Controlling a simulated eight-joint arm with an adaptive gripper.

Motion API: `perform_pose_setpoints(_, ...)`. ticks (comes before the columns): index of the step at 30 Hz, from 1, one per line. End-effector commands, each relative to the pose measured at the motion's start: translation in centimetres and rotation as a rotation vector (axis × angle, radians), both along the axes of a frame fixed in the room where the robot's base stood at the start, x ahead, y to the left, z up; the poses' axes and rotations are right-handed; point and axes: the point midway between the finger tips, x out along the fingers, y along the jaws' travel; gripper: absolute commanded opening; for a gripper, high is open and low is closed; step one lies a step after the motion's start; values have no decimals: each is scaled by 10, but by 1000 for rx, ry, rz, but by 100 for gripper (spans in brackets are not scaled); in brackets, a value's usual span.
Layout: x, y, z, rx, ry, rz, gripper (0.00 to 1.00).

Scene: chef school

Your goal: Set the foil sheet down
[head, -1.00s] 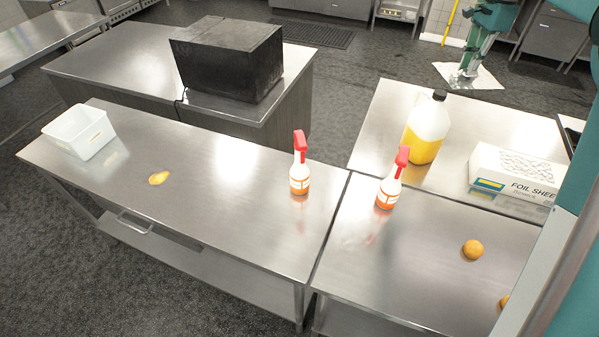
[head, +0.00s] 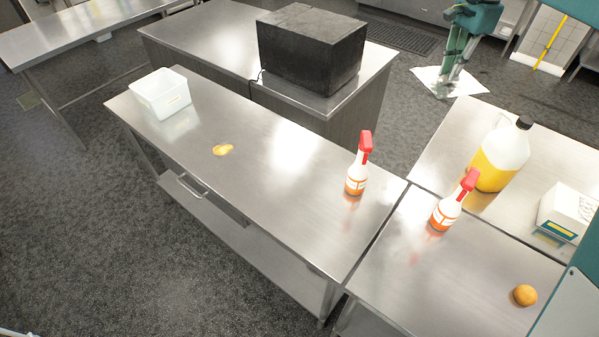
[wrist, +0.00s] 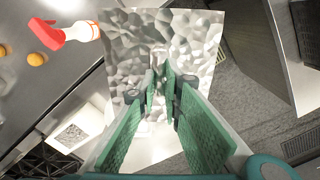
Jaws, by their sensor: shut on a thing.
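The foil sheet (wrist: 190,35) is a silvery, crumpled, roughly square sheet filling the upper middle of the wrist view. My gripper (wrist: 158,84) has green pads and is shut on it. In the head view, my gripper (head: 447,90) is at the upper right, pointing down, with the foil sheet (head: 428,78) around its fingertips. There the sheet shows against the dark floor, beyond the right-hand tables. Its height above the floor is hard to tell. The exact grip on the sheet is partly hidden by the fingers.
Another spray bottle (head: 447,210), a yellow jug (head: 500,155), a white box (head: 567,211) and an orange (head: 524,295) stand right. A black box (head: 312,50) is behind.

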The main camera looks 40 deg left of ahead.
Motion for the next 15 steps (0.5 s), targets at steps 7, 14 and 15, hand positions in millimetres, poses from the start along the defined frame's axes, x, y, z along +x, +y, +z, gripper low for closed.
perform_pose_setpoints(7, -45, 74, 0, 0, 0, 117, 1)
perform_pose_setpoints(14, -90, 135, 0, 0, 0, 222, 1)
perform_pose_setpoints(15, -98, 146, 0, 0, 0, 241, 1)
